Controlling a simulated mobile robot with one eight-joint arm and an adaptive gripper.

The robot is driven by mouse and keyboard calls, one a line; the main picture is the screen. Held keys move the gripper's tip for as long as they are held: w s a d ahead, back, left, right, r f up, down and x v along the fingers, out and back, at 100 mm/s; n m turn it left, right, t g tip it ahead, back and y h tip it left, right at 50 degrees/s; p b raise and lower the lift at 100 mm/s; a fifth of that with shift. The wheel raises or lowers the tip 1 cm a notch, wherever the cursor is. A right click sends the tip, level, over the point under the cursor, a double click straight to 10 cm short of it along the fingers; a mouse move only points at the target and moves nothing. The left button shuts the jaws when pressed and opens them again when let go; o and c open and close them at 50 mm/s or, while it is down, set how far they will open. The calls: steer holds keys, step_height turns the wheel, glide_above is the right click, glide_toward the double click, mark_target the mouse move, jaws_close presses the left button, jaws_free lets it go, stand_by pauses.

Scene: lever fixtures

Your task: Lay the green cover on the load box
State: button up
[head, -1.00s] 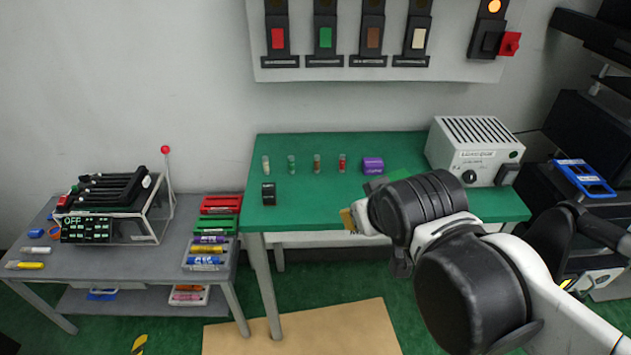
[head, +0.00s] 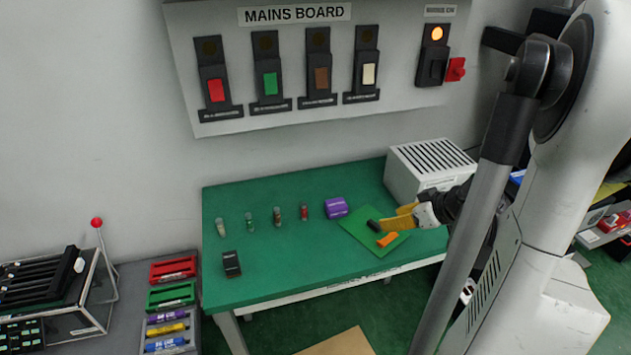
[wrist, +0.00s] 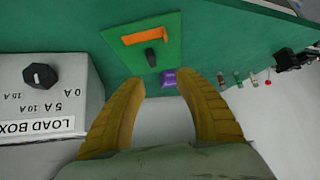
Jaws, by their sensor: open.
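The green cover (head: 355,226) is a flat bright-green square lying on the green table, with an orange bar and a black knob on it. It shows in the wrist view (wrist: 172,60) ahead of the fingers. The load box (head: 425,160) is a grey-white box with a slotted top, behind and right of the cover. In the wrist view its labelled face and black dial (wrist: 40,105) are at the left. My gripper (head: 396,217) has yellow fingers, spread and empty in the wrist view (wrist: 160,85). It is by the cover's right side; its height above it is unclear.
A purple block (head: 336,207) is just left of the cover, then several small vials and a black block (head: 231,264) on the table. The mains board (head: 320,65) hangs on the wall behind. A grey table with racks and a lever fixture (head: 55,290) is at the left.

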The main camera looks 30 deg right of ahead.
mark_target(375, 223)
steer(key=shift+s+d+f, duration=0.15)
steer(key=shift+d+f, duration=0.15)
steer(key=shift+d, duration=0.45)
steer(key=shift+d+f, duration=0.2)
steer(key=b+x, duration=0.2)
steer(key=x, duration=0.3)
steer(key=b+x, duration=0.1)
steer(key=x, duration=0.2)
steer(key=b+x, duration=0.1)
steer(key=x, duration=0.1)
steer(key=shift+w+a+b, duration=0.25)
steer(key=shift+w+b, duration=0.15)
steer(key=shift+s+r, duration=0.1)
jaws_close()
